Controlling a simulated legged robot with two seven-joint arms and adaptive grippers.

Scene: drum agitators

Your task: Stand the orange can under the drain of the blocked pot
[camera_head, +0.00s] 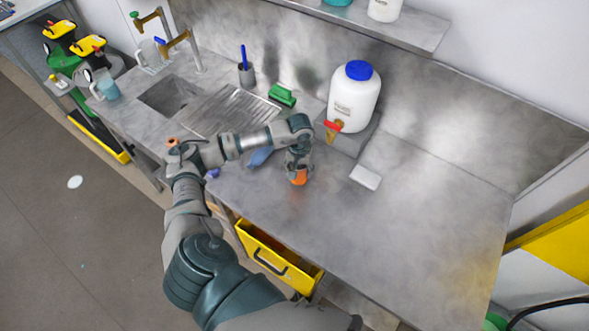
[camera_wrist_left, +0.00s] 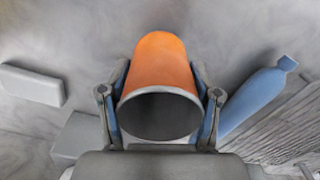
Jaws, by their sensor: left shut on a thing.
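The orange can (camera_head: 299,178) is at the end of my left arm, low over the middle of the counter. In the left wrist view the can (camera_wrist_left: 160,62) lies between the two fingers of my left gripper (camera_wrist_left: 162,92), which is shut on it, with its open mouth toward the camera. I cannot tell whether its base touches the counter. My left gripper (camera_head: 298,170) is left of and in front of a white pot (camera_head: 354,100) with a blue lid. The pot's tap (camera_head: 332,130) has a red handle and a brass spout, with no can beneath it. My right gripper is not in view.
The pot stands on a grey block (camera_head: 362,138). A white pad (camera_head: 365,177) lies right of the can. A blue object (camera_head: 261,155) and a green brush (camera_head: 282,95) are near the ribbed drainer (camera_head: 228,110). The counter's right part is clear.

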